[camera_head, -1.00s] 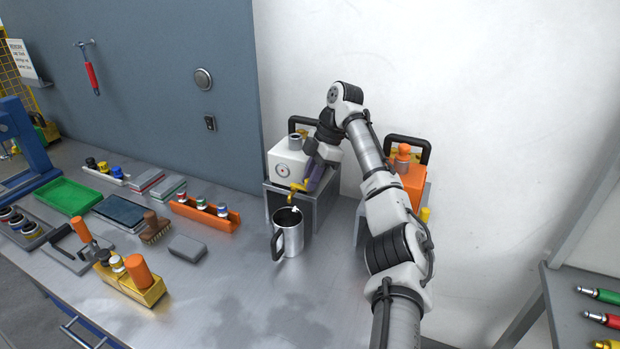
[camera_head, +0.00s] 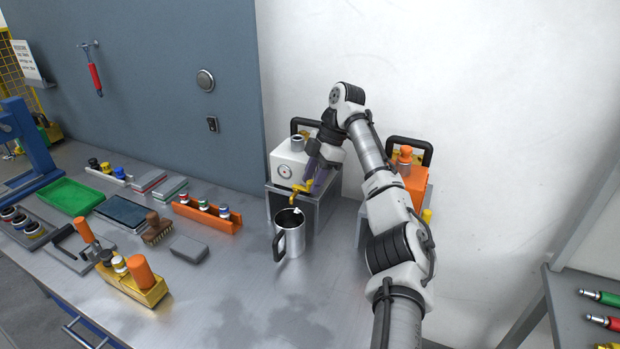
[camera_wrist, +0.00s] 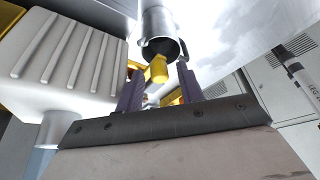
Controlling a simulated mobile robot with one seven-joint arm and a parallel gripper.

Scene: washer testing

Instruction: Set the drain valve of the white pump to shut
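The white pump (camera_head: 290,160) is a white box with a round gauge, on a grey stand. Its yellow drain valve (camera_head: 298,190) sticks out low at the front. It also shows in the wrist view (camera_wrist: 158,69), pointing over the mug. A metal mug (camera_head: 291,236) with a dark handle stands below the outlet. My gripper (camera_head: 315,186) is at the right side of the valve. In the wrist view my purple fingers (camera_wrist: 160,90) are apart, with yellow valve parts seen between and beyond them. I cannot tell whether they touch the valve; its lever is partly hidden.
An orange pump (camera_head: 412,182) stands to the right, partly behind my arm. The wall is close behind both pumps. An orange rack (camera_head: 205,214), a grey block (camera_head: 188,248) and a yellow holder (camera_head: 140,288) lie to the left. The front bench area is clear.

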